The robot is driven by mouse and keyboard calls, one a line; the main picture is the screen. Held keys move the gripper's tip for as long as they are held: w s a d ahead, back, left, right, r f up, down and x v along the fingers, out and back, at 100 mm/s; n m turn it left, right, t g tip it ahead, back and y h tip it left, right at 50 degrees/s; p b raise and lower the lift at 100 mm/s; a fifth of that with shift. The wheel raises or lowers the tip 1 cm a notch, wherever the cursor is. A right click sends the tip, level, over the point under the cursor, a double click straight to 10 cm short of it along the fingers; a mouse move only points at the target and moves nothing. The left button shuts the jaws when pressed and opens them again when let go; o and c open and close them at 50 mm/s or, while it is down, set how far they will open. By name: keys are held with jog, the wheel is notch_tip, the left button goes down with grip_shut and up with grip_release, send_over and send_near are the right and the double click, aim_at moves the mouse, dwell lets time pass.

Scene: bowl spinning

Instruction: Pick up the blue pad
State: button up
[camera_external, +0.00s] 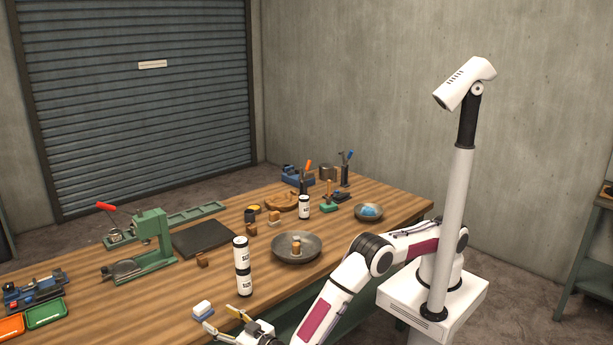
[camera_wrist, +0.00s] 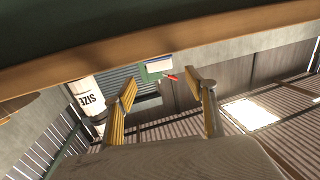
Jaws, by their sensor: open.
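A small block with a blue lower part and a white top (camera_external: 203,309) sits at the table's near edge in the external view. In the wrist view, which is upside down, it shows small between the fingers (camera_wrist: 158,66). My gripper (camera_external: 224,318) is open and empty, just to the right of the block and apart from it. Its two yellow fingers also show spread in the wrist view (camera_wrist: 163,84). A blue object (camera_external: 369,211) also lies in a small bowl (camera_external: 381,214) at the far right of the table.
Two white cans (camera_external: 241,265) are stacked behind the gripper; another can (camera_external: 304,207) stands farther back. A grey dish (camera_external: 310,257) holds a brown piece. A green press with a red handle (camera_external: 155,240) and green and orange trays (camera_external: 46,313) stand left. The wooden tabletop (camera_external: 130,310) is bare between press and block.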

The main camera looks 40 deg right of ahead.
aim_at(205, 309)
jog(key=shift+s+d+f, duration=0.1)
jog(key=shift+s, duration=0.05)
jog(key=shift+x, duration=1.3)
jog(key=shift+x, duration=2.65)
jog(key=shift+c, duration=0.5)
jog(key=c, duration=1)
